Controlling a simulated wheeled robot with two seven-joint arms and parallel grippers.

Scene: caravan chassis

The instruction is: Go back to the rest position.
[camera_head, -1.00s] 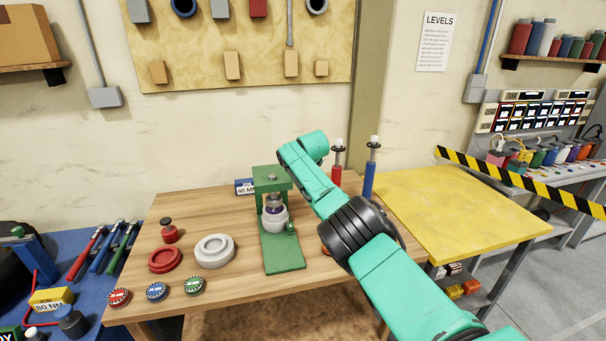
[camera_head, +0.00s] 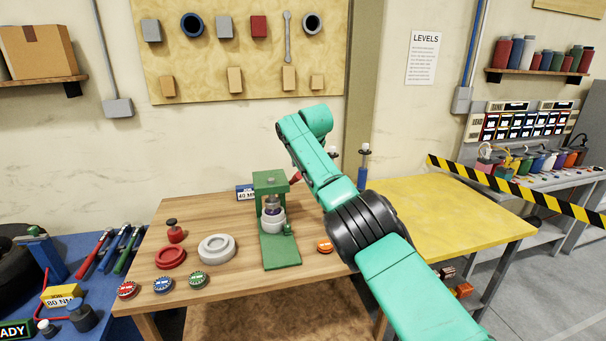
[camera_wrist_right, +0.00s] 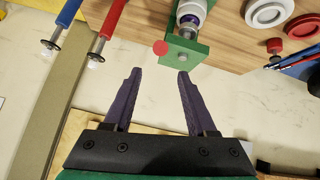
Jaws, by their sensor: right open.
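My right arm comes in from the lower right of the head view and is raised over the right side of the wooden table (camera_head: 150,273). Its gripper is hidden behind the arm there. In the right wrist view my right gripper (camera_wrist_right: 157,78) has its two dark fingers apart with nothing between them. The green press stand (camera_head: 281,252) is on the table, left of my right arm, and holds a white and purple part (camera_head: 272,213). In the wrist view the green stand (camera_wrist_right: 186,52) lies beyond the fingertips, apart from them. My left gripper is not in view.
Red (camera_head: 171,257) and white (camera_head: 217,249) rings and several caps lie on the table. A blue-handled tool (camera_head: 363,176) stands upright behind my right arm. A yellow-topped table (camera_head: 450,215) is on the right, with striped tape (camera_head: 510,190) beyond. A blue bench with hammers is left.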

